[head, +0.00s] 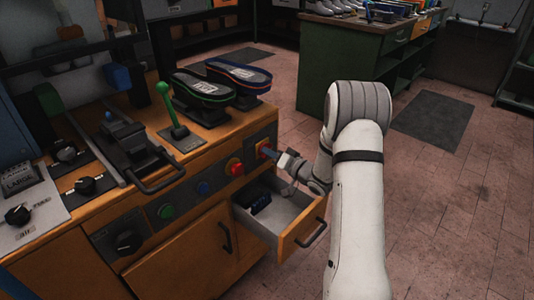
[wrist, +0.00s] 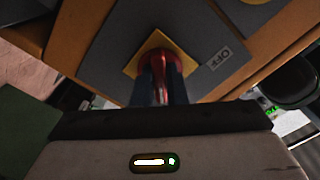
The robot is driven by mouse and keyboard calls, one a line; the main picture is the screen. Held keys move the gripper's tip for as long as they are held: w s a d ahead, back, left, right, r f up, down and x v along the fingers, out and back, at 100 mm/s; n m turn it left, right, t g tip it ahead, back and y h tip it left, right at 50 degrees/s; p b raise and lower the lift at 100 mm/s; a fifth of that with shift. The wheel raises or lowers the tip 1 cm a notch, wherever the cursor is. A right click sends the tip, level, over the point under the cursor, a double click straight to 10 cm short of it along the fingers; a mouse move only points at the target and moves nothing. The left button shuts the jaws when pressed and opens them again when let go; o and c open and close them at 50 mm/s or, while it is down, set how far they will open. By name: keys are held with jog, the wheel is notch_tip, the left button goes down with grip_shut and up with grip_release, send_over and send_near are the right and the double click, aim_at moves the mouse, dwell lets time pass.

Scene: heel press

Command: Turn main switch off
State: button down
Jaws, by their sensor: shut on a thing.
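The main switch (head: 262,145) is a red knob on a yellow plate, at the right end of the grey control strip on the wooden bench front. My gripper (head: 269,153) reaches it from the right. In the wrist view, the red knob (wrist: 158,56) sits between the dark blue fingers of my gripper (wrist: 160,88), which are shut on it. An OFF label (wrist: 219,58) is printed on the grey panel to the right of the yellow plate (wrist: 131,66). The fingers and gripper body hide the knob's lower part, so I cannot tell its exact turn.
An open drawer (head: 293,238) with dark items inside stands out just below my gripper. Red (head: 234,167), blue (head: 203,188) and green (head: 166,211) buttons line the strip to the left. A green lever (head: 166,98) and shoe forms (head: 240,72) stand on top. Floor at right is free.

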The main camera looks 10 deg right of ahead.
jog(key=shift+d+r+n, duration=0.15)
jog(key=shift+d+n, duration=0.1)
jog(key=shift+n, duration=0.05)
jog(key=shift+s+a+r+n+b, duration=0.1)
jog(key=shift+n+b, duration=2.75)
jog(key=shift+n, duration=0.05)
jog(key=shift+s+a+f+n+b, duration=0.1)
jog(key=shift+n+b, duration=2.8)
jog(key=shift+s+a+r+n+b, duration=0.1)
jog(key=shift+n+b, duration=2.75)
jog(key=shift+n, duration=0.05)
jog(key=c, duration=1.5)
grip_release()
jog(key=shift+s, duration=0.1)
jog(key=shift+o, duration=0.2)
jog(key=p+v, duration=0.2)
jog(key=v, duration=0.5)
jog(key=shift+s+d, duration=0.25)
jog(key=shift+s, duration=0.05)
